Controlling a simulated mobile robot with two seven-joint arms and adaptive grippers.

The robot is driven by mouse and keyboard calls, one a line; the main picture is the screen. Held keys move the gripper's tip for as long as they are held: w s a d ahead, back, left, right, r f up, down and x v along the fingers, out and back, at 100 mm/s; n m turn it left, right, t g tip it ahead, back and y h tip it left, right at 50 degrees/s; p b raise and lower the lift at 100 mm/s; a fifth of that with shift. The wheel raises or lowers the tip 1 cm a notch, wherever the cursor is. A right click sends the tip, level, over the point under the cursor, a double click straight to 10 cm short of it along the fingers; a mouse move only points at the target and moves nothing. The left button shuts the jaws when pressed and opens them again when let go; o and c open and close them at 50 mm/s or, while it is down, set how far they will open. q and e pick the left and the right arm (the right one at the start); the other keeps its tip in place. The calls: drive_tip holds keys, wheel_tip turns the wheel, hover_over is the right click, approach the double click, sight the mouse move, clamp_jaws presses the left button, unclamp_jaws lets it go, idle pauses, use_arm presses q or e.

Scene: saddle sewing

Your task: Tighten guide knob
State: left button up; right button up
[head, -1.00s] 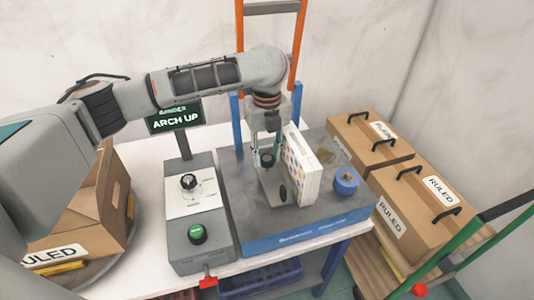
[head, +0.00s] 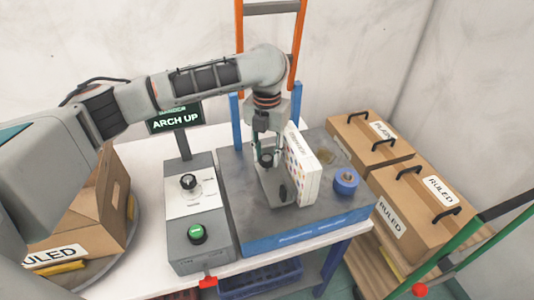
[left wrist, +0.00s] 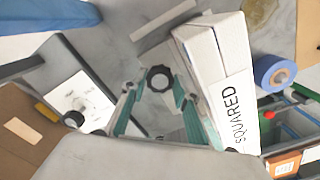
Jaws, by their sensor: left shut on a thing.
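The black guide knob (head: 267,160) sits on the grey metal guide (head: 271,186) on the machine's bed; it also shows in the left wrist view (left wrist: 159,79). My left gripper (head: 268,150) has come down from above, with its teal fingers on either side of the knob, shut on it. The fingers also show in the left wrist view (left wrist: 156,92). A white paper block (head: 302,170) with coloured dots stands upright just right of the guide; its end reads SQUARED in the left wrist view (left wrist: 238,112). My right gripper is not in view.
A grey control box (head: 194,222) with a dial and green button stands left of the bed; a screen behind reads ARCH UP (head: 175,118). A blue spool (head: 346,180) sits right of the block. Cardboard boxes stand at left (head: 97,210) and right (head: 420,195).

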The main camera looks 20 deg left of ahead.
sight(267, 159)
use_arm(q)
drive_tip(key=shift+m, duration=0.3)
drive_tip(key=o, duration=1.1)
drive_tip(key=shift+r, duration=0.15)
wheel_tip(267, 159, up, 12)
drive_tip(key=shift+f, duration=0.1)
drive_tip(key=shift+s+f, duration=0.1)
